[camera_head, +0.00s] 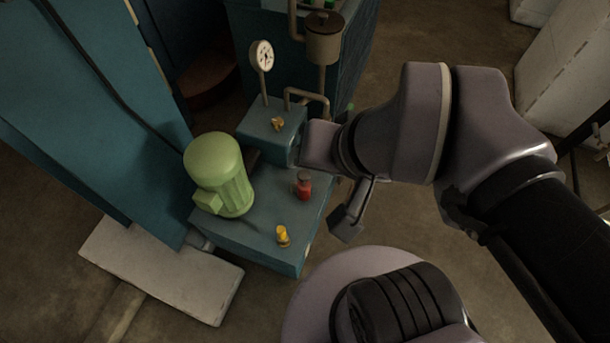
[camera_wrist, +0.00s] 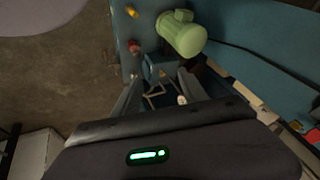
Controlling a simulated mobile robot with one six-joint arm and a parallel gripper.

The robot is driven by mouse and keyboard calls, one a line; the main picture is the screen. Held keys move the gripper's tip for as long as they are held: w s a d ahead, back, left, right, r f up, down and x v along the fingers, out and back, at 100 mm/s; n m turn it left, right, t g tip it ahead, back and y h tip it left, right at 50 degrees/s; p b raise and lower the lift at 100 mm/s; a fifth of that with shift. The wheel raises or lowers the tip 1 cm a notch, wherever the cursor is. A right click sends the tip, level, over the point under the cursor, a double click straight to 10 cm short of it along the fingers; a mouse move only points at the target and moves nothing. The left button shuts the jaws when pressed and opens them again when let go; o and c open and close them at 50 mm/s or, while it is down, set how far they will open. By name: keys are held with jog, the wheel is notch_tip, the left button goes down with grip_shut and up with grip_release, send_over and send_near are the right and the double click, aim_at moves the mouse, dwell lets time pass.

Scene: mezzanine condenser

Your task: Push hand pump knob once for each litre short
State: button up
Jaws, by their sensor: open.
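A small red knob-like part (camera_head: 303,186) with a dark top stands on the teal pump unit (camera_head: 255,225); I cannot tell for sure that it is the hand pump knob. It also shows in the wrist view (camera_wrist: 135,47). A round white dial gauge (camera_head: 262,55) stands on a stem above the raised teal block (camera_head: 262,132); its reading is too small to make out. My gripper (camera_wrist: 160,92) is open, with its fingers apart on either side of the view towards the teal block, nothing visibly held.
A green motor (camera_head: 218,170) sits left of the red part. Yellow fittings (camera_head: 282,236) are at the front and on the raised block (camera_head: 277,124). A brown canister (camera_head: 323,38) with pipes stands behind. A pale slab (camera_head: 160,270) lies front left.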

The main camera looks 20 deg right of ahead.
grip_shut()
dwell(1.5)
